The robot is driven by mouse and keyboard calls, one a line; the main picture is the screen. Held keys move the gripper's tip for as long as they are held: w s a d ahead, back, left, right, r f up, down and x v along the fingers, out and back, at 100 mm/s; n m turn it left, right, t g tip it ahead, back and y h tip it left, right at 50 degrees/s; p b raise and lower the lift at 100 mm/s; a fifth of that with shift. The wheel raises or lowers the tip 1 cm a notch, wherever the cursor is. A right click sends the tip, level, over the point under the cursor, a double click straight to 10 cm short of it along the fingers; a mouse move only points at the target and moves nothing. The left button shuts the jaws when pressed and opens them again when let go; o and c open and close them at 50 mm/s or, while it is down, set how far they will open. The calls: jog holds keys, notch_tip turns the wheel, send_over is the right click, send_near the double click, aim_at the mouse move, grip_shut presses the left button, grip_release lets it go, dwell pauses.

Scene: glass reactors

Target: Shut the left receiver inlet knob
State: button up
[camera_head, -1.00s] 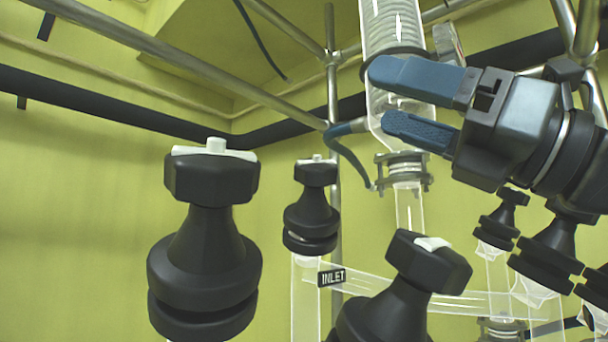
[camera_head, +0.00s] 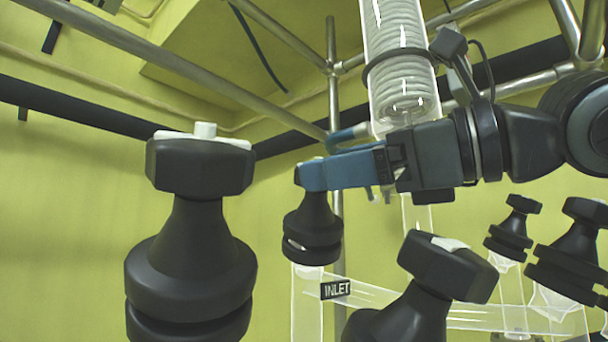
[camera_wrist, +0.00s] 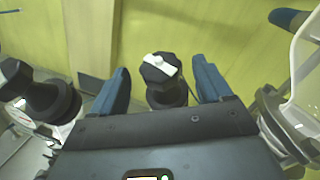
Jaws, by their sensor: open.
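The black inlet knob (camera_head: 312,222) stands upright on a glass tube in the head view, above a small INLET label (camera_head: 335,289). My gripper (camera_head: 310,176) reaches in from the right with its blue fingers level with the knob's cap, hiding most of the cap. In the wrist view the knob (camera_wrist: 162,76) shows between the two spread fingers, with a white bar across its top lying slightly diagonally. A gap shows on each side of the knob, so the gripper is open and not clamped on it.
A large black knob (camera_head: 195,235) stands in the left foreground, and another tilted black knob (camera_head: 440,275) is at lower centre. More knobs (camera_head: 512,230) stand at right. A glass coil condenser (camera_head: 400,60) rises behind my gripper. Metal rails cross the yellow walls.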

jog(key=shift+x, duration=2.5)
jog(key=shift+c, duration=0.3)
jog(key=c, duration=0.9)
